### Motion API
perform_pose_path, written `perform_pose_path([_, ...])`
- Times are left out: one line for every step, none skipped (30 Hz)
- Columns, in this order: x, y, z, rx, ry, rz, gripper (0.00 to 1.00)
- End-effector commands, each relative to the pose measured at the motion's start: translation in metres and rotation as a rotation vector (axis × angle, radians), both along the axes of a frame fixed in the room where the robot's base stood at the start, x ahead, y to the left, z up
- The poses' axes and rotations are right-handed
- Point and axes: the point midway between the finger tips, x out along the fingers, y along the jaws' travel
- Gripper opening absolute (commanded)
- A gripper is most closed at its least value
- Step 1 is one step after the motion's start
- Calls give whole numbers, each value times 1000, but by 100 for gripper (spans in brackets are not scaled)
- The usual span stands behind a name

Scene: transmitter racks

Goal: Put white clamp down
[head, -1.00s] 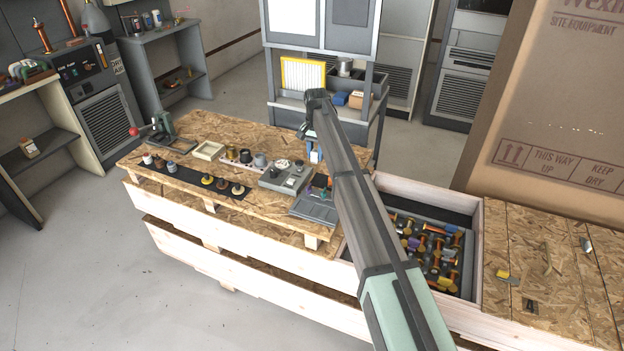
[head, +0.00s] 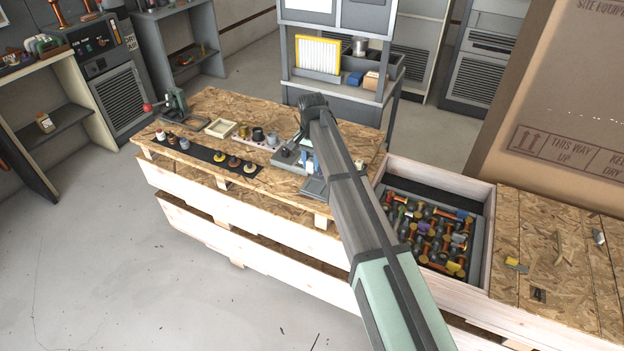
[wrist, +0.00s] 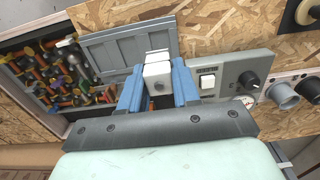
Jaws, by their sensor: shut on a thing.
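The white clamp (wrist: 157,76) is a pale block between the blue fingers of my gripper (wrist: 158,88) in the wrist view. My gripper is shut on it. Below it lie a grey ribbed tray (wrist: 112,52) and, to the right, a grey control box (wrist: 233,72) with a white switch and a black knob. In the head view my gripper (head: 309,165) hangs over the right part of the chipboard bench, at the control box (head: 284,159) and tray (head: 313,188). I cannot tell whether the clamp touches anything below.
A bin of mixed orange and grey parts (head: 437,236) is sunk right of the bench. Several spools stand on a black strip (head: 204,153) at the bench's front left. A shallow cream tray (head: 221,127) and a red-knobbed press (head: 174,103) stand farther back. A cardboard box (head: 560,110) rises at right.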

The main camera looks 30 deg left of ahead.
Motion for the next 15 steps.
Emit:
perform_pose_path([0,0,-9,-1,1,0,1])
perform_pose_path([0,0,-15,-1,1,0,1])
perform_pose_path([0,0,-21,-1,1,1,1])
perform_pose_path([0,0,-24,-1,1,1,1])
perform_pose_path([0,0,-27,0,1,1,1])
perform_pose_path([0,0,-29,0,0,1,1])
perform_pose_path([0,0,-31,0,0,1,1])
perform_pose_path([0,0,-33,0,-1,1,1])
perform_pose_path([0,0,-36,1,-1,1,1])
perform_pose_path([0,0,-38,0,0,1,1])
perform_pose_path([0,0,-41,0,0,1,1])
perform_pose_path([0,0,-46,0,1,1,1])
perform_pose_path([0,0,-50,-1,1,1,1])
perform_pose_path([0,0,-53,-1,1,1,1])
perform_pose_path([0,0,-59,0,0,1,1])
